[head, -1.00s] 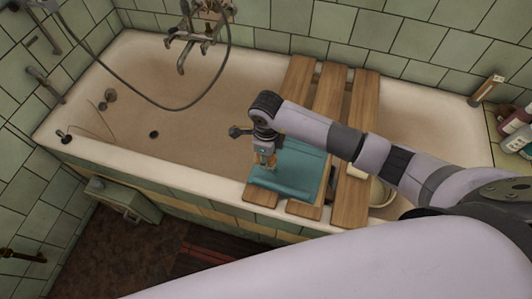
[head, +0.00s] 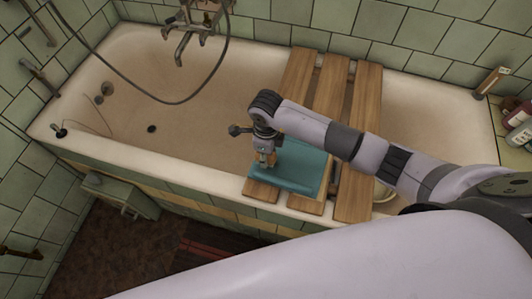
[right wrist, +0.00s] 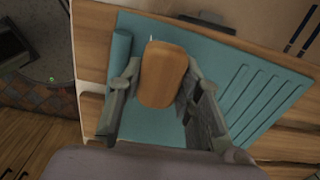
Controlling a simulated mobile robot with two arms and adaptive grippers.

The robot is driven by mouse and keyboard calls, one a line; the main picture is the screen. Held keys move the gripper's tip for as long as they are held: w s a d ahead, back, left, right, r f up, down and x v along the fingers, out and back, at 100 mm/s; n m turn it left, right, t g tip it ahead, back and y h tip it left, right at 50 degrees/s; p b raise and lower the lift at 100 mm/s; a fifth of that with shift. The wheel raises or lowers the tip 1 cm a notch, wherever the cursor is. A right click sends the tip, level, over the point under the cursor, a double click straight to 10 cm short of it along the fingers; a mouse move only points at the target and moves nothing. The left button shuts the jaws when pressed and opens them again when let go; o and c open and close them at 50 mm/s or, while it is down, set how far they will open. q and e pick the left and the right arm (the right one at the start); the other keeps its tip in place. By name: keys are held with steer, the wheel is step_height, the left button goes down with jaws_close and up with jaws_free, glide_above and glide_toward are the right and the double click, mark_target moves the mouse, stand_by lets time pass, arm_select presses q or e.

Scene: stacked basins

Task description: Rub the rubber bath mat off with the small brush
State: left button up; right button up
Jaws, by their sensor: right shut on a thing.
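The teal rubber bath mat (head: 305,165) lies on wooden slats laid across the bathtub. In the right wrist view the mat (right wrist: 235,75) shows raised ribs on the right and a rolled or raised edge on the left. My right gripper (head: 265,157) is over the mat's left part, pointing down. It is shut on the small brush (right wrist: 163,75), whose rounded wooden back shows between the fingers. The brush's underside is hidden, so I cannot tell whether it touches the mat. My left gripper is not in view.
The wooden slats (head: 358,140) span the tub (head: 190,90), which is bare on the left. A pale basin (head: 384,191) shows partly beside the right slat. A tap with a hose (head: 185,40) hangs at the back wall. Bottles (head: 519,125) stand at the far right.

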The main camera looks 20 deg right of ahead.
steer(key=shift+f+b, duration=0.6)
steer(key=shift+f, duration=0.1)
stand_by(0.3)
steer(key=shift+s+d+r, duration=0.1)
steer(key=shift+s+d+r+p, duration=0.1)
steer(key=shift+s+d+p, duration=0.4)
steer(key=shift+d, duration=0.15)
steer(key=shift+s+d, duration=0.6)
steer(key=shift+d, duration=0.25)
steer(key=shift+f, duration=0.3)
steer(key=shift+a, duration=0.35)
steer(key=shift+w+a+r+b, duration=0.15)
steer(key=shift+w+a+b, duration=0.6)
steer(key=shift+w+a, duration=0.5)
steer(key=shift+s+r, duration=0.1)
